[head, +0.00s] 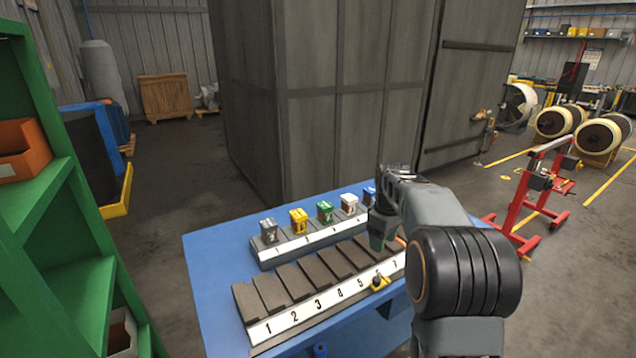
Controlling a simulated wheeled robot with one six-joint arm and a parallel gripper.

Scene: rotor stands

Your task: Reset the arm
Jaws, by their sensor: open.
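My arm reaches in from the lower right in the head view, bent over the right part of a blue table (212,262). My gripper (381,241) points down above the right end of the numbered rack. It is small in the picture and partly hidden by my own arm. I see nothing held in it. The front rack (300,318) has dark slanted slots and a white strip with numbers from 1 to 7. A small yellow and black item (379,282) lies on its strip near number 6.
A rear rack (268,257) holds several small coloured boxes, including a yellow one (298,218) and a green one (325,211). A green shelf (85,310) stands close on the left. A large grey cabinet (335,100) stands behind the table. A red stand (530,190) is at right.

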